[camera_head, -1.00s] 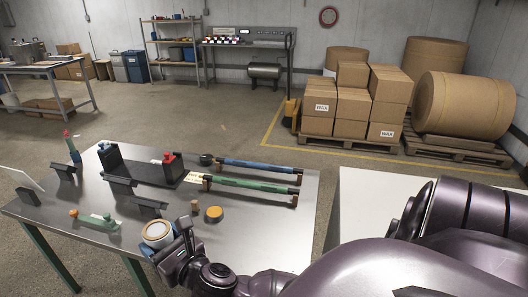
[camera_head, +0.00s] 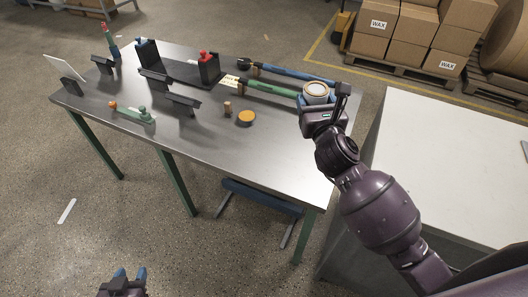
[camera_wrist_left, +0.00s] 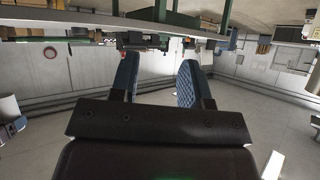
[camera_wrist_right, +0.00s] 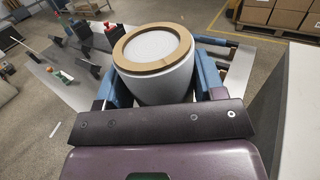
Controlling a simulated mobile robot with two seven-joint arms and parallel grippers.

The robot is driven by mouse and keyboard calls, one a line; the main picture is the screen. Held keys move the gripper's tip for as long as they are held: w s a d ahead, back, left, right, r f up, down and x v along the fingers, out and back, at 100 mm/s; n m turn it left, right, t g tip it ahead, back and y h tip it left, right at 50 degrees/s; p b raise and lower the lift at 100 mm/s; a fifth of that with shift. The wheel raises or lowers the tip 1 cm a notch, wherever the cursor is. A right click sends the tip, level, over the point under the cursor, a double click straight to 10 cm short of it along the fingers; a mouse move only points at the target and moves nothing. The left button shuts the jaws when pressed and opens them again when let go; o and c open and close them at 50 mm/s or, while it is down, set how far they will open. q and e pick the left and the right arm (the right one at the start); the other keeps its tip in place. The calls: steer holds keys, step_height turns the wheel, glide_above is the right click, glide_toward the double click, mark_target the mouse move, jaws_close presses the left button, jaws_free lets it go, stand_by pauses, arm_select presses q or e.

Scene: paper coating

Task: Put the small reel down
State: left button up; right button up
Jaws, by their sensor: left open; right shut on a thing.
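The small reel (camera_head: 316,91) is a white cylinder with a tan ring on its top. My right gripper (camera_head: 322,101) is shut on it, near the right end of the steel table (camera_head: 185,115). In the right wrist view the reel (camera_wrist_right: 153,62) stands upright between the blue fingers. Whether its underside touches the table is hidden. My left gripper (camera_head: 130,274) is open and empty, low in front of the table; its fingers (camera_wrist_left: 158,80) are spread apart in the left wrist view.
Green (camera_head: 268,89) and blue (camera_head: 290,72) rods lie near the reel. An orange-topped disc (camera_head: 246,118) and a small brown cylinder (camera_head: 227,109) stand to its left. A black stand (camera_head: 180,70) is farther left. A white-topped counter (camera_head: 450,150) is at right.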

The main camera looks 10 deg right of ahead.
steer(key=w+f+h+b, duration=0.1)
steer(key=w+b, duration=0.1)
steer(key=w, duration=0.4)
steer(key=w+f+b, duration=0.2)
steer(key=w+b, duration=0.1)
steer(key=w, duration=0.2)
steer(key=shift+m+g, duration=0.3)
steer(key=shift+m, duration=0.1)
steer(key=f+b, duration=0.2)
steer(key=f, duration=0.4)
steer(key=f+b, duration=0.3)
steer(key=f, duration=0.3)
steer(key=w+f+b, duration=0.1)
steer(key=f+b, duration=0.1)
steer(key=f, duration=0.5)
steer(key=shift+d+f, duration=0.1)
steer(key=shift+d, duration=0.05)
steer(key=shift+w+f+b, duration=0.1)
steer(key=shift+f+b, duration=0.15)
steer(key=shift+b, duration=0.05)
steer(key=shift+r, duration=0.3)
steer(key=shift+f, duration=0.25)
arm_select(q)
step_height(320, 180, down, 13)
steer(key=d+g, duration=0.1)
steer(key=shift+m, duration=0.3)
arm_select(e)
steer(key=o, duration=1)
steer(key=shift+r, duration=0.1)
